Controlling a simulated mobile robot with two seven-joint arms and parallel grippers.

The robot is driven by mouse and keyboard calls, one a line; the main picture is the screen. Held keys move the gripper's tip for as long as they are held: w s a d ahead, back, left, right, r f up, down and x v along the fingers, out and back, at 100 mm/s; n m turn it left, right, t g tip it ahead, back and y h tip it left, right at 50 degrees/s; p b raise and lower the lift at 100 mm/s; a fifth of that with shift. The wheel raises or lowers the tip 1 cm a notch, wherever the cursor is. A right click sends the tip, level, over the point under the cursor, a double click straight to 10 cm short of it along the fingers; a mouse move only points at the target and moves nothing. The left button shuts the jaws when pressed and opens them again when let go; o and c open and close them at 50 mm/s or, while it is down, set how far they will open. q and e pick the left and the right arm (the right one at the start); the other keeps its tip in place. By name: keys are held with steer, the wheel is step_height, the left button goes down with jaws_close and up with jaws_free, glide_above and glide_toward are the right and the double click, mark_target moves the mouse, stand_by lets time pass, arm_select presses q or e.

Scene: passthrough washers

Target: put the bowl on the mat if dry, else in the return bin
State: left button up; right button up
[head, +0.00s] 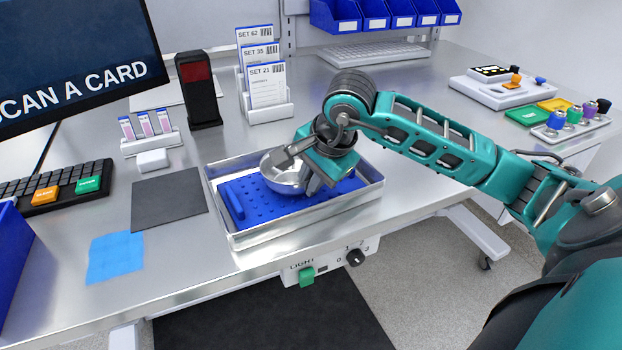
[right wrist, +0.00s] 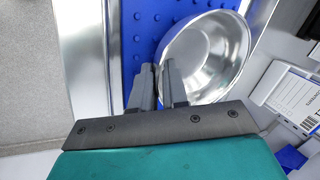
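A shiny metal bowl (head: 283,176) is over the blue pegged rack in the metal tray; I cannot tell whether it touches the rack. My right gripper (head: 311,182) is at the bowl's right side. In the right wrist view its close-set fingers (right wrist: 158,76) straddle the rim of the bowl (right wrist: 212,55), one inside and one outside. The bowl's visible inner wall looks smooth, with bright reflections; I make out no drops. A flat dark grey mat (head: 168,198) lies empty left of the tray. A blue bin (head: 12,245) is cut off at the left edge. My left gripper is not in view.
The metal tray (head: 300,222) has raised walls. A blue cloth (head: 115,257) lies in front of the mat. A keyboard (head: 60,190), white block (head: 152,160), black scanner post (head: 198,90) and card holder (head: 267,108) stand around. A switch panel (head: 330,262) hangs at the front edge.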

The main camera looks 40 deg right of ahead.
steer(key=o, duration=0.4)
steer(key=shift+r, duration=0.1)
steer(key=shift+r, duration=0.25)
steer(key=p+v, duration=0.1)
steer(key=v, duration=1)
steer(key=shift+s+r, duration=0.2)
steer(key=shift+r, duration=0.1)
